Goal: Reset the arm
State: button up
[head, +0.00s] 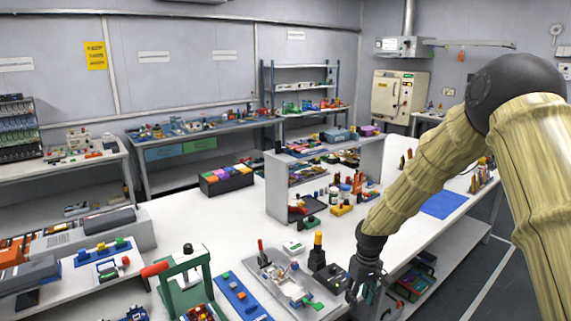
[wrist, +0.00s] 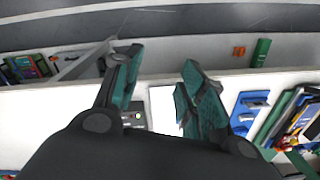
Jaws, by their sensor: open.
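My gripper (head: 366,283) hangs at the end of my arm in the head view, over the front edge of the white workbench. In the wrist view my gripper (wrist: 155,92) is open, its two dark and teal fingers spread apart with nothing between them. Through the gap I see the bench top and a white rectangular patch. My arm, in a pale ribbed sleeve, comes down from the upper right of the head view.
The white workbench (head: 345,231) carries a grey fixture plate (head: 275,280), a green press (head: 182,275), a blue strip (head: 240,295) and a blue mat (head: 443,204). A shelf unit (head: 285,200) stands mid-bench. Bins sit on the lower shelf. Floor shows at right.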

jog(key=s+a+f+m+y, duration=0.1)
jog(key=s+a+f+m, duration=0.1)
jog(key=s+f, duration=1.65)
jog(key=s+d+f+m, duration=0.1)
jog(key=s+f, duration=0.1)
jog(key=s, duration=1.1)
jog(key=s+d+f+m+h, duration=0.1)
jog(key=s+d+f, duration=0.1)
jog(key=s, duration=1.2)
jog(key=shift+s+f, duration=0.2)
jog(key=shift+f, duration=0.65)
